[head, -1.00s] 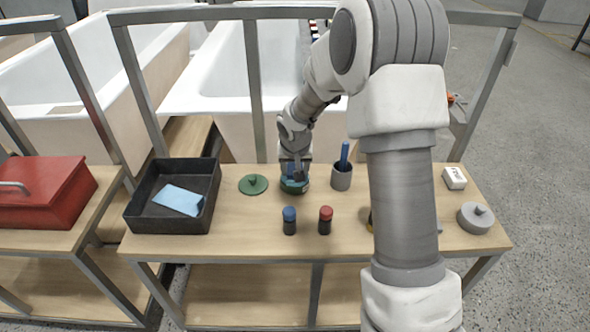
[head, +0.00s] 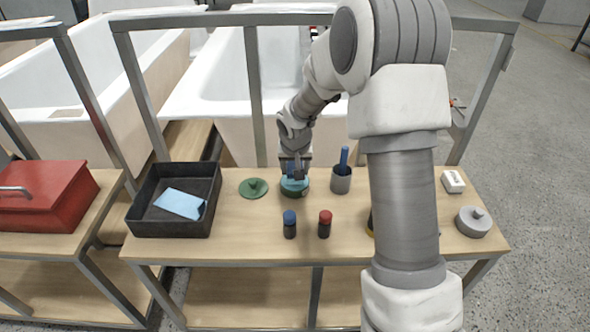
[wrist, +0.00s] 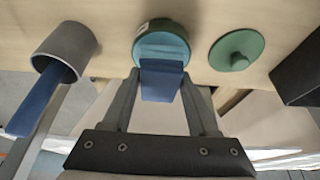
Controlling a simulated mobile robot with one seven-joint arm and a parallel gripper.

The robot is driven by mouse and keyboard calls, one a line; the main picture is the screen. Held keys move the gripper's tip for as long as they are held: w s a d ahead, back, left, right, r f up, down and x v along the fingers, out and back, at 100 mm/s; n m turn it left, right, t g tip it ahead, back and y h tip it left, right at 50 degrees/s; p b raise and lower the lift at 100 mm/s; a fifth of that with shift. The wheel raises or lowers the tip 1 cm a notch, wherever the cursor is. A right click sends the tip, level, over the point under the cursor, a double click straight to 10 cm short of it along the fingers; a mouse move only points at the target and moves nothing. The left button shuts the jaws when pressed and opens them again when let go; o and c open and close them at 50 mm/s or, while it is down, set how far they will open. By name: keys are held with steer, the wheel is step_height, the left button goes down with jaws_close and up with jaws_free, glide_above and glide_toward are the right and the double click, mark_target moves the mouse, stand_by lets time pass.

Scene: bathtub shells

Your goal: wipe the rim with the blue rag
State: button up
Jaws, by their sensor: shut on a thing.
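My gripper (wrist: 160,95) is shut on a folded blue rag (wrist: 161,82), which hangs between the fingertips. In the wrist view the rag's far end overlaps the near edge of a round green pot (wrist: 162,28) with a lighter teal top; contact is not clear. In the head view my gripper (head: 295,172) is directly over the pot (head: 294,187), and the fingers hide part of its rim. A green lid with a knob (head: 253,188) lies flat on the bench to the left of the pot.
A grey cup (head: 341,180) with a blue handle stands close right of the pot. Blue-capped (head: 290,224) and red-capped (head: 325,224) bottles stand in front. A black tray (head: 148,222) with a light blue cloth is at left. The bench (head: 250,245) is clear front left.

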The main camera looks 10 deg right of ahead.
steer(key=shift+r+p, duration=1.5)
steer(key=shift+r, duration=1.05)
